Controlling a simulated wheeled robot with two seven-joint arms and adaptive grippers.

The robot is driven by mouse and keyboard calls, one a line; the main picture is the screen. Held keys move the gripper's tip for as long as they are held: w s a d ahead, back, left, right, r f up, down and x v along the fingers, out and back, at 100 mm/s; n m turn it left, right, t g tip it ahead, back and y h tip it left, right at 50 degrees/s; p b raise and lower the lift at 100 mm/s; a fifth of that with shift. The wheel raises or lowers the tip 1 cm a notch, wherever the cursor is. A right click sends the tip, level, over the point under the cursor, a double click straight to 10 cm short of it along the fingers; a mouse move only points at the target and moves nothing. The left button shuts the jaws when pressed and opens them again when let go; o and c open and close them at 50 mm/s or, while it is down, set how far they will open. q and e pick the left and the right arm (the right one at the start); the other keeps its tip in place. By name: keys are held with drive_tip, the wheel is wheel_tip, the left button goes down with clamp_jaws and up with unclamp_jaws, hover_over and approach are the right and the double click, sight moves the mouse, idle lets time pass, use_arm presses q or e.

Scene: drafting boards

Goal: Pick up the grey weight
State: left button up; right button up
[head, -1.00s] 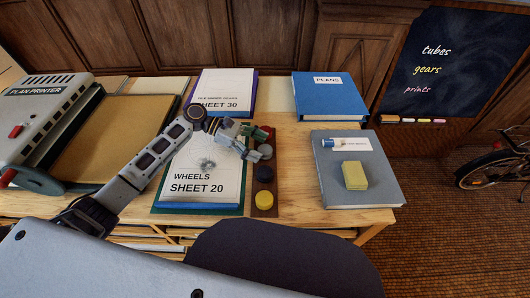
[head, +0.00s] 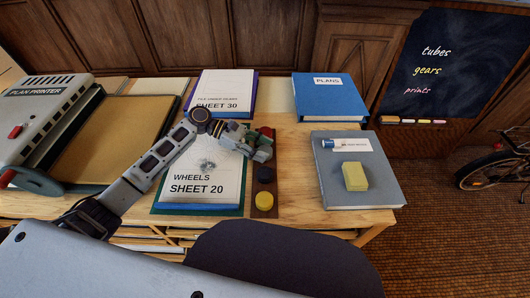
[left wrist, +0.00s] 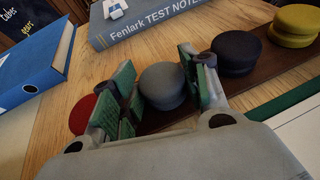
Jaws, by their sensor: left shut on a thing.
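The grey weight (left wrist: 163,84) is a round, knobbed disc between the green pads of my left gripper in the left wrist view. My left gripper (head: 262,152) is shut on it, over the dark wooden strip (head: 264,213). In the head view the gripper mostly hides the weight. I cannot tell whether the weight is clear of the strip. On the strip, a black weight (head: 264,174) and a yellow weight (head: 264,199) stand nearer me, and a red weight (left wrist: 83,114) shows on the other side of the gripper. My right gripper is not in view.
The WHEELS sheet board (head: 198,207) lies left of the strip, under my arm. A grey book (head: 385,190) with a yellow sponge (head: 355,176) and a marker (head: 340,143) lies right. A blue PLANS binder (head: 330,98) is behind. Bare table lies between strip and book.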

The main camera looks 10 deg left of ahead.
sight(262, 149)
use_arm(q)
drive_tip(key=c, duration=0.5)
drive_tip(key=shift+c, duration=0.2)
drive_tip(key=shift+r, duration=0.1)
drive_tip(key=shift+r, duration=1.1)
wheel_tip(262, 149, up, 6)
drive_tip(key=shift+r+p, duration=0.2)
drive_tip(key=shift+p, duration=0.7)
drive_tip(key=shift+r, duration=0.7)
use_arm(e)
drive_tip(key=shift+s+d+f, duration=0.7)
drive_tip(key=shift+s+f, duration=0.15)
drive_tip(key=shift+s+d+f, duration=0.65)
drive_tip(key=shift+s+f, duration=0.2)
